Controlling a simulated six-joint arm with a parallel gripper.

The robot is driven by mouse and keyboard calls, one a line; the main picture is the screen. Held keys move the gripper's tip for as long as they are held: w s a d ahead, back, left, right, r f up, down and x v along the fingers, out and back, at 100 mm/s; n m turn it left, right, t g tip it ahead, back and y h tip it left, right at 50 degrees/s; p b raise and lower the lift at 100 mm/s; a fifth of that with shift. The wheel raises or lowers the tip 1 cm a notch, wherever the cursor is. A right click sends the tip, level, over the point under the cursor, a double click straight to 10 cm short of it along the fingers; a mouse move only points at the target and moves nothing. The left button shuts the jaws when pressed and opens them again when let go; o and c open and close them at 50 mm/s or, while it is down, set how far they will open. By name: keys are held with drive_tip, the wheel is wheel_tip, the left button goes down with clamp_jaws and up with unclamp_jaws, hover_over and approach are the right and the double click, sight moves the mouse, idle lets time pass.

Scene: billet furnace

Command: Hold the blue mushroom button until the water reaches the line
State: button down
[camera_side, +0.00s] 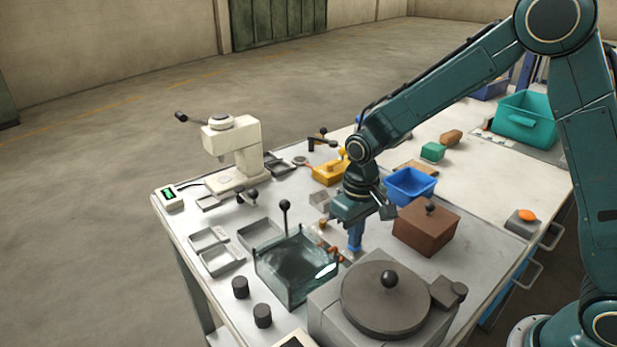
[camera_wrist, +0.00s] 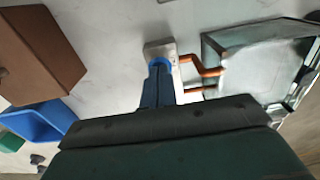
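The blue mushroom button (camera_wrist: 160,62) sits on a small pale metal box beside the glass tank in the wrist view. My gripper (camera_wrist: 158,92) is shut, its blue fingers together, with the tips over the button and seeming to touch it. In the side view my gripper (camera_side: 355,240) points down just right of the tank and hides the button. The glass tank (camera_side: 293,272) looks dark and clear inside, with a bright patch near its right side. It also shows in the wrist view (camera_wrist: 262,65). The water level and the line cannot be made out.
Copper pipes (camera_wrist: 207,70) run from the box to the tank. A brown box (camera_side: 426,228) and a blue bin (camera_side: 410,185) stand right of my gripper. A grey round-topped unit (camera_side: 385,300) stands in front. A white press (camera_side: 235,150) stands at the back left.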

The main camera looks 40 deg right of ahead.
drive_tip(key=shift+r, duration=0.9)
drive_tip(key=shift+r, duration=2.45)
drive_tip(key=s+d+r+t, duration=0.2)
drive_tip(key=s+d+r, duration=0.2)
drive_tip(key=s+r, duration=0.55)
drive_tip(key=s+d+r+t, duration=0.1)
drive_tip(key=s, duration=0.5)
drive_tip(key=s+d+r+t, duration=0.1)
drive_tip(key=s+r+t, duration=0.1)
drive_tip(key=s, duration=0.5)
drive_tip(key=shift+d+r+t, duration=0.25)
drive_tip(key=shift+t, duration=0.05)
